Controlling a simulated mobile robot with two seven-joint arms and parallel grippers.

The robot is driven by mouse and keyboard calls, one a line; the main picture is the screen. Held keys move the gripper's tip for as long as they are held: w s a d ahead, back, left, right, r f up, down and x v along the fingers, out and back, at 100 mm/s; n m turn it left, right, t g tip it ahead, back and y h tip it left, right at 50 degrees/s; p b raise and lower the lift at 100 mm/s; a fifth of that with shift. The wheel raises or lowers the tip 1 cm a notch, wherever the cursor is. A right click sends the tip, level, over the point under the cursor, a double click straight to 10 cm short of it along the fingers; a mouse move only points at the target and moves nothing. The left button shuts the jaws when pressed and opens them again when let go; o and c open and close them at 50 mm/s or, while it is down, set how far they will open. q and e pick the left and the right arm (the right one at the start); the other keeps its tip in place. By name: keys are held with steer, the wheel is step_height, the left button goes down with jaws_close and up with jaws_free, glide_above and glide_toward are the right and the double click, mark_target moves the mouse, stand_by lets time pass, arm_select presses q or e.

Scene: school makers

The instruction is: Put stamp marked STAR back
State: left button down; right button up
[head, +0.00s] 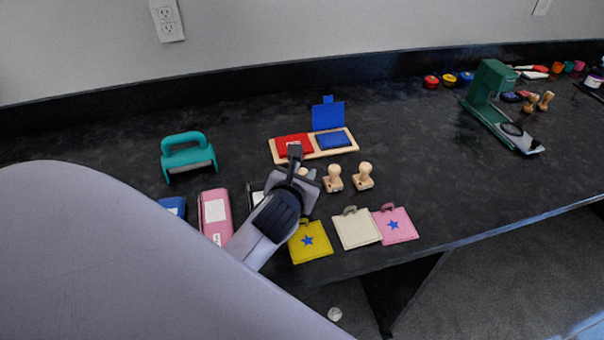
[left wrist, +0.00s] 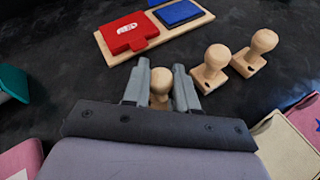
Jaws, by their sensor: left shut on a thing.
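My left gripper (head: 309,175) is low over the table, in front of the ink pads. In the left wrist view its fingers (left wrist: 161,74) are closed around a wooden stamp (left wrist: 160,86) with a round knob. The stamp looks upright; its base and its mark are hidden, and I cannot tell whether it touches the table. Two similar wooden stamps, one nearer (head: 333,178) and one further right (head: 363,176), stand to its right. No mark is readable on them. My right gripper is not in view.
A wooden tray (head: 313,155) holds a red pad (head: 291,142) and an open blue pad (head: 334,140). Yellow (head: 311,242), cream (head: 357,229) and pink (head: 395,225) tags lie near the front edge; yellow and pink bear blue stars. A teal punch (head: 187,158) stands left.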

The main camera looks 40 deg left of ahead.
arm_select(q)
steer(key=c, duration=1.3)
jaws_free()
steer(key=shift+f, duration=0.15)
steer(key=o, duration=0.4)
steer(key=shift+r, duration=0.25)
steer(key=shift+v, duration=3.75)
steer(key=shift+f, duration=0.1)
